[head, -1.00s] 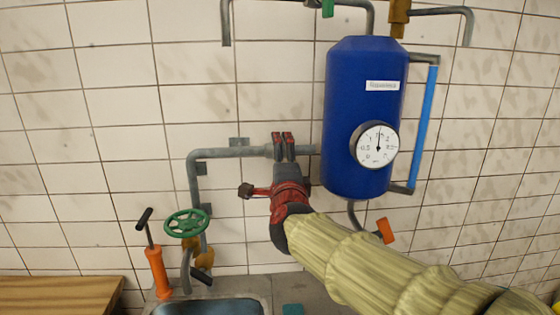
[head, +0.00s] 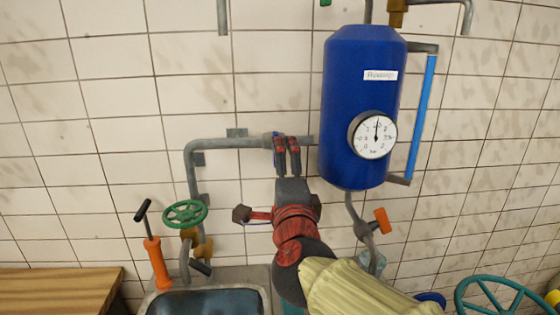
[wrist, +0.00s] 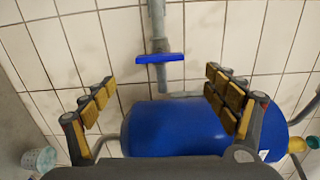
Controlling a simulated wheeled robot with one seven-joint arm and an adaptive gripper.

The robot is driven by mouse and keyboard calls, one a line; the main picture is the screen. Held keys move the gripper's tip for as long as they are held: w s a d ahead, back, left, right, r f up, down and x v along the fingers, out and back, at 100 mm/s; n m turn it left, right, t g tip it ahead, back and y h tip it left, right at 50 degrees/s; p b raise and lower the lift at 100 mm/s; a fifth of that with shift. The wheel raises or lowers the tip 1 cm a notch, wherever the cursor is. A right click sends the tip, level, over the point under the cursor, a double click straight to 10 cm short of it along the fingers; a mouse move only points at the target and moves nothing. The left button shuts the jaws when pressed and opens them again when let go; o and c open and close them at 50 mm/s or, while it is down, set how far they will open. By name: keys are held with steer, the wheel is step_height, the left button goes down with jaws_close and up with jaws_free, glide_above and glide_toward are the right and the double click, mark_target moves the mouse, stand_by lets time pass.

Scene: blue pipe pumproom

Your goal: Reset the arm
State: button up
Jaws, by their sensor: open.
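My gripper (head: 287,140) is in front of the tiled wall, just left of the blue tank (head: 363,105). Its fingers overlap the grey pipe (head: 225,143) in the head view; whether they touch it cannot be told there. In the wrist view my gripper (wrist: 160,88) is open, its padded fingers wide apart with nothing held between them. Beyond them lie the blue tank (wrist: 165,125) and a blue handle (wrist: 160,58) on a vertical pipe.
A round gauge (head: 372,135) is on the tank. An orange-handled valve (head: 382,221) hangs below. A green handwheel (head: 185,214), orange hand pump (head: 157,262) and sink (head: 205,302) are lower left. A teal wheel (head: 500,297) is lower right. A wooden top (head: 60,288) is at left.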

steer(key=shift+s, duration=0.75)
steer(key=s+a+f+n+g+y, duration=0.65)
steer(key=a+f+n, duration=0.45)
steer(key=n, duration=0.2)
steer(key=s+d+f+n+g, duration=0.2)
steer(key=s+f+n, duration=0.1)
steer(key=s+f, duration=0.25)
steer(key=s+d+f+n+g+h, duration=0.3)
steer(key=s+d+f+n+g, duration=0.1)
steer(key=s+d+f, duration=0.45)
steer(key=s+d+m+h, duration=0.1)
steer(key=s+d+h, duration=0.2)
steer(key=d, duration=1)
steer(key=shift+s+d+r+m+p, duration=0.2)
steer(key=shift+s+d+m+p, duration=0.1)
steer(key=shift+s+p, duration=0.15)
